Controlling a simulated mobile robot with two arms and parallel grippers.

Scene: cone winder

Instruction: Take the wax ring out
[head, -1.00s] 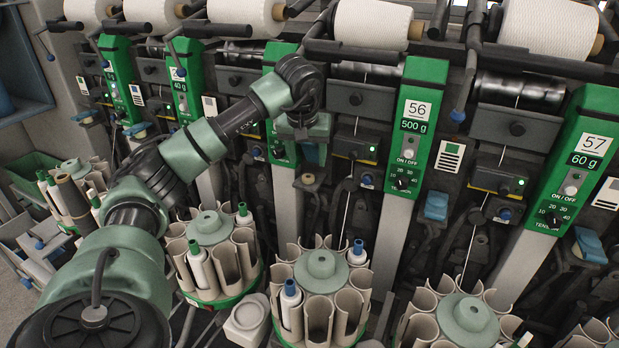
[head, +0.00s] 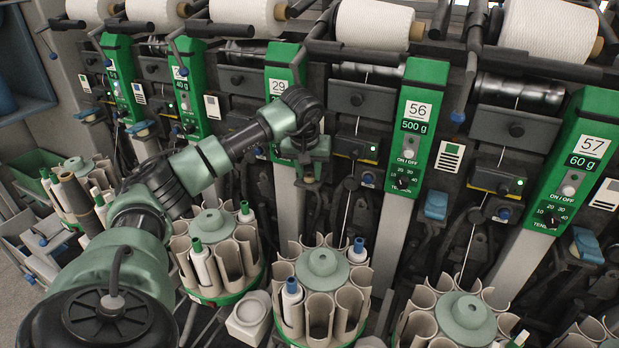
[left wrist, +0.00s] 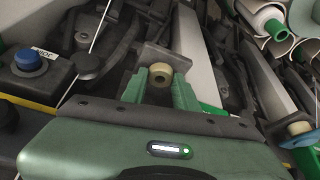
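The wax ring (left wrist: 160,76) is a small cream ring with a dark hole. It shows in the left wrist view between the green fingers of my left gripper (left wrist: 160,85), with no clear gap on either side. A grey plate (left wrist: 166,58) shows just behind it; I cannot tell whether the ring touches that plate. In the head view my left gripper (head: 309,172) is in front of the unit with the green panel marked 29 (head: 278,88), and the ring is too small to make out. My right gripper is not in view.
The panel marked 56 (head: 411,125) stands close on the right. Below are round bobbin magazines (head: 322,283) with cream pockets. A blue knob (left wrist: 28,60) and a dark disc (left wrist: 89,66) by a white yarn are near the gripper in the left wrist view.

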